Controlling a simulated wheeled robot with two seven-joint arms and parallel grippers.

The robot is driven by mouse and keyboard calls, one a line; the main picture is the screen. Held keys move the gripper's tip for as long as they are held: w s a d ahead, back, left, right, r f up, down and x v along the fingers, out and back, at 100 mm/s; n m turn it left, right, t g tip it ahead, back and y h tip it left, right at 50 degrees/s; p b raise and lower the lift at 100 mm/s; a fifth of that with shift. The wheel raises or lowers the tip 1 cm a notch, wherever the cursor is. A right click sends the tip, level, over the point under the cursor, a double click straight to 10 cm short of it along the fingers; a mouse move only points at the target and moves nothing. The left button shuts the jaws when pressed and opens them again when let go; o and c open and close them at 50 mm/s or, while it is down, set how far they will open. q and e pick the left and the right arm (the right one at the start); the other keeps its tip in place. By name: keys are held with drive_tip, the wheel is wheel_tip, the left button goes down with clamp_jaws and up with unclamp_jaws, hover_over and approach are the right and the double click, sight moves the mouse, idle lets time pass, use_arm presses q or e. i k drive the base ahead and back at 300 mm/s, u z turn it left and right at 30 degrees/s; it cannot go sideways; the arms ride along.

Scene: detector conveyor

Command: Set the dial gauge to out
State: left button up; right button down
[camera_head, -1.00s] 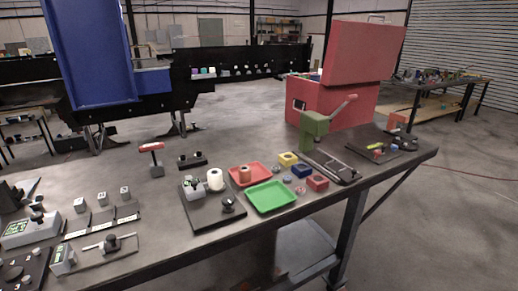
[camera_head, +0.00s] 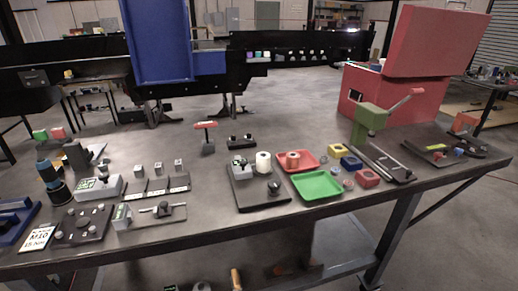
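I cannot tell for sure which item is the dial gauge; no "out" marking is readable. One candidate is a dark board (camera_head: 258,200) at the middle of the bench, with a small grey unit with a green-white face (camera_head: 239,170) and a black round knob (camera_head: 273,188). Another is a flat plate with a small green-labelled block (camera_head: 122,214) and a dark knob on a rod (camera_head: 164,209), front left. A grey box with a green display (camera_head: 98,189) stands behind it. Neither of my grippers is in view.
A panel of knobs (camera_head: 80,228) and an M10 card (camera_head: 38,237) lie front left. Red (camera_head: 309,166) and green (camera_head: 317,186) trays, a green press (camera_head: 369,122) and a red open box (camera_head: 407,100) stand to the right. Bare bench lies along the front edge.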

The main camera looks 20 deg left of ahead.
sight(241, 168)
drive_tip(key=z, duration=0.05)
drive_tip(key=k, duration=0.65)
drive_tip(key=u, duration=0.55)
drive_tip(key=i, duration=1.3)
drive_tip(key=z, duration=1.7)
drive_tip(key=k, duration=0.9)
drive_tip(key=u, duration=1.2)
